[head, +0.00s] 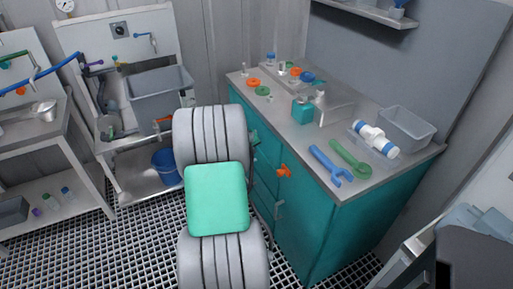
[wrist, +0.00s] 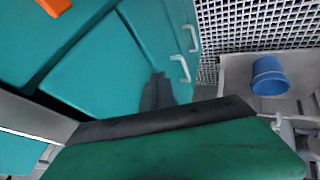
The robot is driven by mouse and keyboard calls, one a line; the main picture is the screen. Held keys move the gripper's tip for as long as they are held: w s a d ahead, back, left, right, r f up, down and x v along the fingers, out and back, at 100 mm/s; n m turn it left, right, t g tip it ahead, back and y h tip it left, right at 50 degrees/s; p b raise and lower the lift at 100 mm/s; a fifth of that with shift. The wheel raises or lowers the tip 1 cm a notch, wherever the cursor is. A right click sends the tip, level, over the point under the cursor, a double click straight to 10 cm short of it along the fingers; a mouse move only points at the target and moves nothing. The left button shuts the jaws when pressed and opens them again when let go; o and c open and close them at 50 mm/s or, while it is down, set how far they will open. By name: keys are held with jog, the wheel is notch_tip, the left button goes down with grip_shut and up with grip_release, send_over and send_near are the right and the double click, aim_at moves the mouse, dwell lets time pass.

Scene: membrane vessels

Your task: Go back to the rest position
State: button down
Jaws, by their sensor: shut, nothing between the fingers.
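My arm with grey ribbed links and a green block (head: 216,198) stands in the middle of the head view, left of the teal cabinet (head: 345,222). It hides part of the cabinet's left side and the floor. My gripper (wrist: 165,120) fills the lower part of the wrist view as a green body with a dark edge. It is shut and holds nothing. Teal cabinet fronts (wrist: 100,70) with pale handles show beyond it.
The grey worktop (head: 310,135) carries a blue wrench (head: 330,165), a green wrench (head: 350,157), a white cylinder with blue ends (head: 376,138) and a grey bin (head: 406,127). A sink (head: 160,92) and blue bucket (head: 166,166) stand left. Grated floor (head: 120,250) is open at lower left.

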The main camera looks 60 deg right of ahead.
jog(key=v, duration=1.1)
jog(key=w+a+r+n+t+y+p, duration=0.1)
jog(key=w+a+r+p, duration=0.2)
jog(key=a, duration=0.5)
jog(key=w+a+r+n+t+y+p, duration=0.1)
jog(key=w+a+r+n, duration=0.2)
jog(key=a, duration=0.6)
jog(key=w+a+r+t+y+p, duration=0.1)
jog(key=w+a+r+y+p, duration=0.15)
jog(key=w+a, duration=0.4)
jog(key=s+a+r+n+y+p, duration=0.1)
jog(key=s+a, duration=0.3)
jog(key=a, duration=0.7)
jog(key=s+a+r+n+y+p, duration=0.2)
jog(key=s+a+r+n+p, duration=0.1)
jog(key=a, duration=0.9)
jog(key=shift+s+a+n, duration=0.25)
jog(key=shift+s+n, duration=0.05)
jog(key=shift+s, duration=0.55)
